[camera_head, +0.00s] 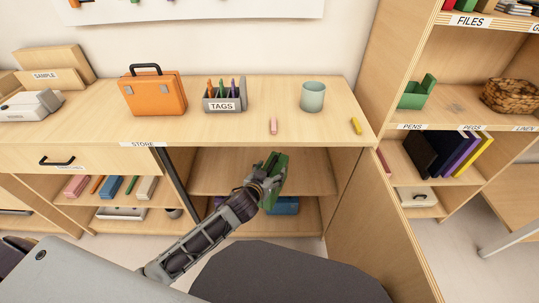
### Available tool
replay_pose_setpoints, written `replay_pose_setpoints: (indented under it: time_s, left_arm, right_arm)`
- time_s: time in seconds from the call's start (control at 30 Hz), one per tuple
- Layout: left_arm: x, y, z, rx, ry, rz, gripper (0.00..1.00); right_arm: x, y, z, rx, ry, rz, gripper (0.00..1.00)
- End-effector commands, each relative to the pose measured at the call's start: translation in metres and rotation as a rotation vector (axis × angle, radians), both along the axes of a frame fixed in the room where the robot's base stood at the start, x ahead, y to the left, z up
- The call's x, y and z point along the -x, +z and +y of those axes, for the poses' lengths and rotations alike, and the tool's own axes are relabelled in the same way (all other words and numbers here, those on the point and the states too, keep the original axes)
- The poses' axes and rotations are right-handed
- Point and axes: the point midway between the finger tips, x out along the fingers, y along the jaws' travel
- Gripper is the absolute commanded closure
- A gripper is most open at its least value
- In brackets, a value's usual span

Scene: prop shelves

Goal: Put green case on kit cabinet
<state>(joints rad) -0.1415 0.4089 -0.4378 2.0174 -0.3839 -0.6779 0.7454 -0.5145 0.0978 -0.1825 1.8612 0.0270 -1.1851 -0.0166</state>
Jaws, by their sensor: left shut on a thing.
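My left gripper (262,183) is shut on the green case (277,168). The case is tilted and held in front of the open compartment of the wooden cabinet marked STORE (307,131). The gripper covers part of the case's left side. I cannot read a label naming the kit cabinet, so I cannot tell which unit it is. My right gripper is not in view.
An orange case (153,95), a TAGS holder (224,104) with pens and a teal cup (313,96) stand on the cabinet top. A blue case (285,206) sits low inside. The cabinet top's middle front is mostly clear, apart from a pink stick (273,127).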

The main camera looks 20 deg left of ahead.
Motion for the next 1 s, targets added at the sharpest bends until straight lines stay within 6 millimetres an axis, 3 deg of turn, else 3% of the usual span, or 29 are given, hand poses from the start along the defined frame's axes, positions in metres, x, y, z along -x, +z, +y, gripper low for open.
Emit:
replay_pose_setpoints:
  time_s: [1.0]
  left_arm:
    - [-0.094, 0.002, 0.027, -0.001, 0.001, -0.005, 0.98]
  right_arm:
    - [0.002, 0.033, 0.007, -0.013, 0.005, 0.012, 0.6]
